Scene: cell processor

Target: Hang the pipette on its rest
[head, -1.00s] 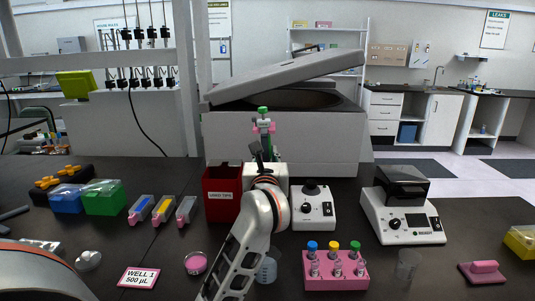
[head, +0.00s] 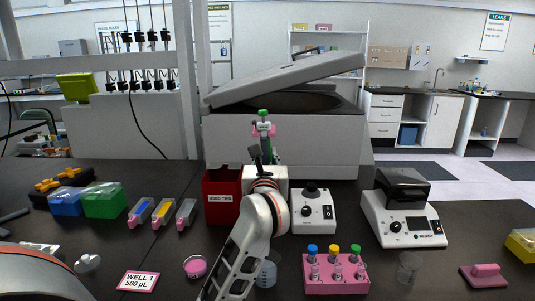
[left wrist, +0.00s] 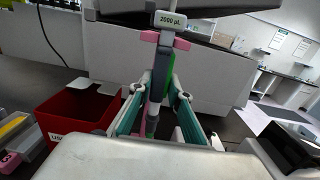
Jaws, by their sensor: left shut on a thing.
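The pipette has a green top, a pink crosspiece (head: 263,130) and a green body, and it stands roughly upright in front of the large grey machine. It also shows in the left wrist view, with a "2000 µL" label (left wrist: 170,20) at its top. My left gripper (head: 263,155) is shut on the pipette, with a teal-padded finger on each side of its body in the left wrist view. The pipette's lower end is hidden behind my gripper and arm. My right gripper is out of view.
The red used-tips bin (head: 221,197) stands just left of my left arm. A small white mixer (head: 313,212) stands to its right, with a pink tube rack (head: 336,285) in front. The grey machine (head: 330,148) with its raised lid is close behind the pipette.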

